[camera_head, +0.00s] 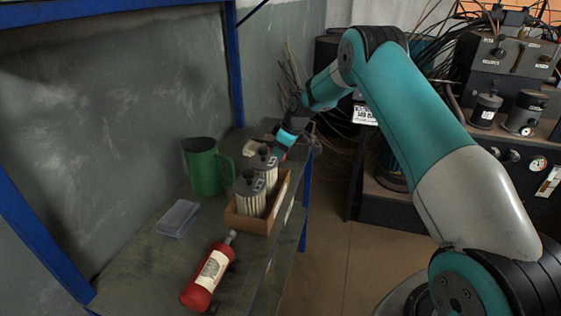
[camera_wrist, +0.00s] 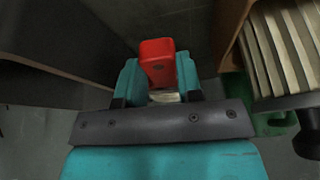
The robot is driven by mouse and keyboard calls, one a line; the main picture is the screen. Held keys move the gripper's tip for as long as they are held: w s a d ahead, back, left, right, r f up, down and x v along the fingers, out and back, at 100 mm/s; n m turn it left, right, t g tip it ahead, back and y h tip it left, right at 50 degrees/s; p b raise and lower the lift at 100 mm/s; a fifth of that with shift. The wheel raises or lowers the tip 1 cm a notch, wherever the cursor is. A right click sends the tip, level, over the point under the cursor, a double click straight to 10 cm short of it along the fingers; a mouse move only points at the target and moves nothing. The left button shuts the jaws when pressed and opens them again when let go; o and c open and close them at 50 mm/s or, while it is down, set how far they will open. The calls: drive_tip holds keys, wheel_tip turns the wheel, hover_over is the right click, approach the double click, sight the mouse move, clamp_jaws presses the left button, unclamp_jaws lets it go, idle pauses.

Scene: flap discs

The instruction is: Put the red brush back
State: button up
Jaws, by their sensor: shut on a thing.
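The red brush (camera_wrist: 158,60) is between the teal fingers of my gripper (camera_wrist: 158,84) in the wrist view. Its red, blocky end shows beyond the fingers, and a pale part shows between them. The rest of it is hidden. In the head view my gripper (camera_head: 284,142) is at the far end of the shelf, behind the cardboard-brown box. Only a small bit of red shows under it there. I cannot tell whether the brush touches the shelf.
The brown box (camera_head: 250,223) holds ribbed grey canisters (camera_head: 251,198). A green jug (camera_head: 204,167), a clear plastic case (camera_head: 178,218) and a red bottle (camera_head: 208,277) stand or lie on the shelf (camera_head: 140,270). Blue posts (camera_head: 236,60) frame it. Machinery (camera_head: 500,80) stands at the right.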

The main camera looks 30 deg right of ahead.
drive_tip(key=shift+f, duration=2.05)
drive_tip(key=o, duration=0.9)
drive_tip(key=shift+o, duration=0.2)
drive_tip(key=shift+f, duration=0.2)
drive_tip(key=w+b+v, duration=0.1)
drive_tip(key=v, duration=1.6)
drive_tip(key=s+a+r+g, duration=0.1)
drive_tip(key=s+a+r, duration=0.4)
drive_tip(key=s+a, duration=0.3)
drive_tip(key=s+a+r, duration=0.4)
drive_tip(key=s+a, duration=0.2)
drive_tip(key=a, duration=0.4)
drive_tip(key=s+a+g, duration=0.1)
drive_tip(key=s+a, duration=0.3)
drive_tip(key=s, duration=0.9)
drive_tip(key=s+a+m+g+y, duration=0.1)
drive_tip(key=s+a, duration=0.3)
drive_tip(key=s, duration=0.8)
drive_tip(key=shift+s+a, duration=0.15)
drive_tip(key=shift+s, duration=0.25)
